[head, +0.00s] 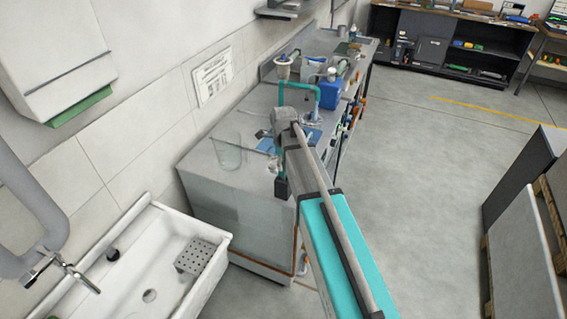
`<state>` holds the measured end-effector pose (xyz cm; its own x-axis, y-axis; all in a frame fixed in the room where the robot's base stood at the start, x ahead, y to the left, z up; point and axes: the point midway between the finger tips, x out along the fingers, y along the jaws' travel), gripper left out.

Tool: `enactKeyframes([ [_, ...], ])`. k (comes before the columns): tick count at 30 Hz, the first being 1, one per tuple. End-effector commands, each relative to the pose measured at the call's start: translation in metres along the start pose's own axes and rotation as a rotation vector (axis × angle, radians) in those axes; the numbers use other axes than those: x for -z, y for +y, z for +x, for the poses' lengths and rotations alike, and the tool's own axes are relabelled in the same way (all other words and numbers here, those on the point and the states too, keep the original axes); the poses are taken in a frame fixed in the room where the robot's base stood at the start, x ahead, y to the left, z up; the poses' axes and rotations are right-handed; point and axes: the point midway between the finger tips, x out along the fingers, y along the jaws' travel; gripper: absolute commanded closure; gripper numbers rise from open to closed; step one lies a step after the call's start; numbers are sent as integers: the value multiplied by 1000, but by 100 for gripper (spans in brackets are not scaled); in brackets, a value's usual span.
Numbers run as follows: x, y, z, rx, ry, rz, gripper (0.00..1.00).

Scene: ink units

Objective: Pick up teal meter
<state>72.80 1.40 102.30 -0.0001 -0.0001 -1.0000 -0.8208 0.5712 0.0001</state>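I cannot make out a teal meter for certain. A small flat blue thing (266,145) lies on the bench top beside my wrist. Another flat blue thing (312,137) lies just to the right, partly behind my arm. Either is too small to identify. My gripper (280,188) is the dark end below my wrist, over the near end of the bench. Its fingers are too small to tell whether they are open or shut, and I see nothing clearly held in it.
A clear glass beaker (227,153) stands left of my gripper on the bench (200,160). A teal pipe frame (300,87), a funnel (282,68) and a blue container (329,94) stand farther back. A white sink (140,265) is at lower left.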

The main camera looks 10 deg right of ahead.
Motion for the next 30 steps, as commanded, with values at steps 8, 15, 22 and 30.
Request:
enactKeyframes([
  [8, 0, 0, -37, 0, 0, 0, 72],
  [15, 0, 0, -66, 0, 0, 0, 72],
  [22, 0, 0, -94, 0, 0, 0, 72],
  [30, 0, 0, -125, 0, 0, 0, 73],
])
